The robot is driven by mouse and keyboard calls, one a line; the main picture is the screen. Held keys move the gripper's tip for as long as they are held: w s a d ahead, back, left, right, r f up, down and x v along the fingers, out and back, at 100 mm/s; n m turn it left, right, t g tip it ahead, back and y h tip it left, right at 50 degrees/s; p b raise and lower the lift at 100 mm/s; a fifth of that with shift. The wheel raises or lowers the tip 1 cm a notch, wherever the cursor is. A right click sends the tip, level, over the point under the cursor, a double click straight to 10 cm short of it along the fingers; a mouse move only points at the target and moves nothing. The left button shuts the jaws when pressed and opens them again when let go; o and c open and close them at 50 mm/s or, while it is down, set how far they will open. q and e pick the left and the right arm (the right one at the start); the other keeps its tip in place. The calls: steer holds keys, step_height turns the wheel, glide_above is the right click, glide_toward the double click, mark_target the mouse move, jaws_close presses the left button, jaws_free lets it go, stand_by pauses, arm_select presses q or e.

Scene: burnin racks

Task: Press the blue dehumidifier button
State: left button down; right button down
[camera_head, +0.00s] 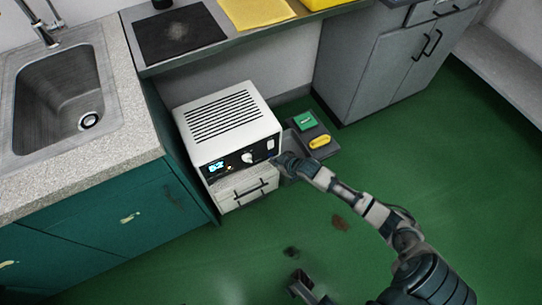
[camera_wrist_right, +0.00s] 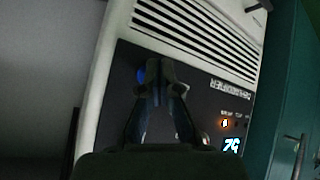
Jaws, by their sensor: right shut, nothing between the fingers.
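The dehumidifier (camera_head: 237,112) is a white box with a slotted top and a dark front panel with a lit display. In the right wrist view its panel (camera_wrist_right: 205,88) appears upside down. The blue button (camera_wrist_right: 140,75) shows there as a small blue patch just left of my fingertips, partly covered by them. In the head view the button is hidden behind my gripper. My right gripper (camera_head: 280,161) is shut and empty at the right end of the panel; its fingertips also show in the wrist view (camera_wrist_right: 160,70). I cannot tell whether they touch the button.
A teal sink cabinet (camera_head: 110,220) stands left. The green floor in front is mostly clear.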

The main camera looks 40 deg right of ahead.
steer(key=shift+d+f, duration=0.1)
steer(key=shift+d, duration=0.05)
steer(key=shift+w, duration=0.45)
stand_by(0.3)
steer(key=shift+s+r+p, duration=0.2)
steer(key=shift+s+p, duration=0.25)
steer(key=shift+s, duration=0.05)
steer(key=shift+s+f, duration=0.15)
steer(key=shift+s, duration=0.25)
steer(key=shift+f, duration=0.1)
